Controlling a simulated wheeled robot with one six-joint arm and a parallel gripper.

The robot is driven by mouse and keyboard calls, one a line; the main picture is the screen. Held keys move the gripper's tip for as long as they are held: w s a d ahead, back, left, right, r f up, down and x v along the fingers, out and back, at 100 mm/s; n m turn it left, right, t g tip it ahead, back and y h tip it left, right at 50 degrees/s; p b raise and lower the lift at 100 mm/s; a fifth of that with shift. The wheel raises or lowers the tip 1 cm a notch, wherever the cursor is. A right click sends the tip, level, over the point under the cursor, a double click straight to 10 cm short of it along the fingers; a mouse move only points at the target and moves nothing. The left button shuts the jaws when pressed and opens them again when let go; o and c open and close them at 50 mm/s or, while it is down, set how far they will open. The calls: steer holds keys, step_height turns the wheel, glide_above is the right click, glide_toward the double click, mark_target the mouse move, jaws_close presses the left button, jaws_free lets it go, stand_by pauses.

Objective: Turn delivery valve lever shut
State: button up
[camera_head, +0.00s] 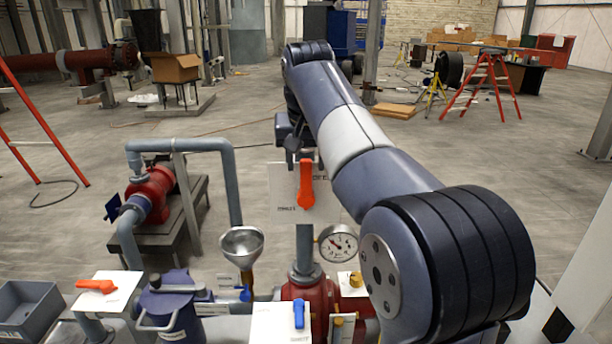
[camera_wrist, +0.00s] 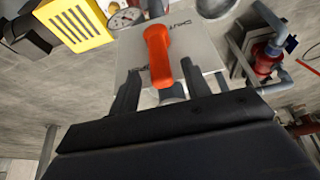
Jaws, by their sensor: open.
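The plate carries lettering, partly covered and too small to read surely. In the wrist view the orange lever (camera_wrist: 158,58) stands between the two dark fingers of my gripper (camera_wrist: 160,86), with its rounded end beyond the fingertips. The fingers are apart, with a gap on each side of the lever. In the head view my gripper (camera_head: 296,146) is at the lever's upper end, partly hidden by my arm.
A pressure gauge (camera_head: 338,243) and a metal funnel (camera_head: 241,244) stand close below the plate. Another orange lever (camera_head: 97,286) lies flat at left; a blue lever (camera_head: 298,314) is in front. A red pump (camera_head: 152,194) stands at left behind. Open floor lies beyond.

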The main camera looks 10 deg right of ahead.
mark_target(306, 186)
steer(key=x, duration=0.5)
steer(key=shift+s+d, duration=0.1)
steer(key=shift+r, duration=0.1)
jaws_close()
stand_by(0.4)
